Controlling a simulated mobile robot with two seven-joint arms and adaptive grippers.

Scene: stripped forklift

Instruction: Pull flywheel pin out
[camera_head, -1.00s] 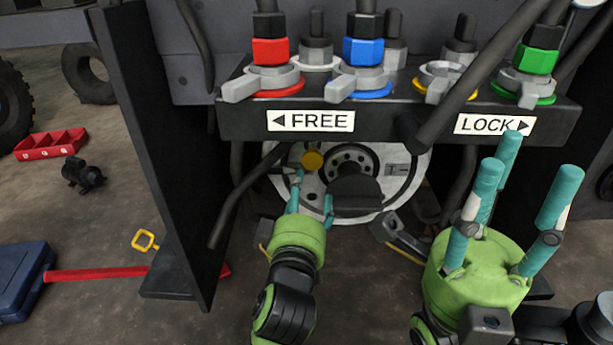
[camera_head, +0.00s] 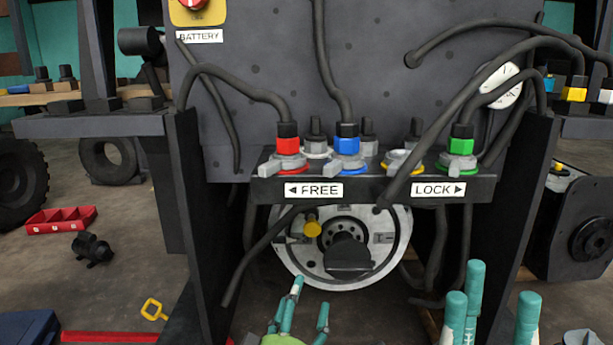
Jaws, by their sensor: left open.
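The flywheel (camera_head: 388,264) is a pale round disc with a dark hub, below the panel marked FREE and LOCK. A yellow-headed pin (camera_head: 312,229) sticks out at its upper left. My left gripper (camera_head: 308,300) is at the bottom centre, with teal fingers apart and empty. It is below the pin and clear of it. My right gripper (camera_head: 491,300) is at the bottom right, its teal fingers pointing up, spread and empty. Its palm is cut off by the frame edge.
The dark panel (camera_head: 374,191) carries red, blue and green connectors above the flywheel. Thick hoses (camera_head: 260,255) hang to the left and right of it. Dark upright plates (camera_head: 196,240) flank the opening. A red tray (camera_head: 62,220) lies on the floor at left.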

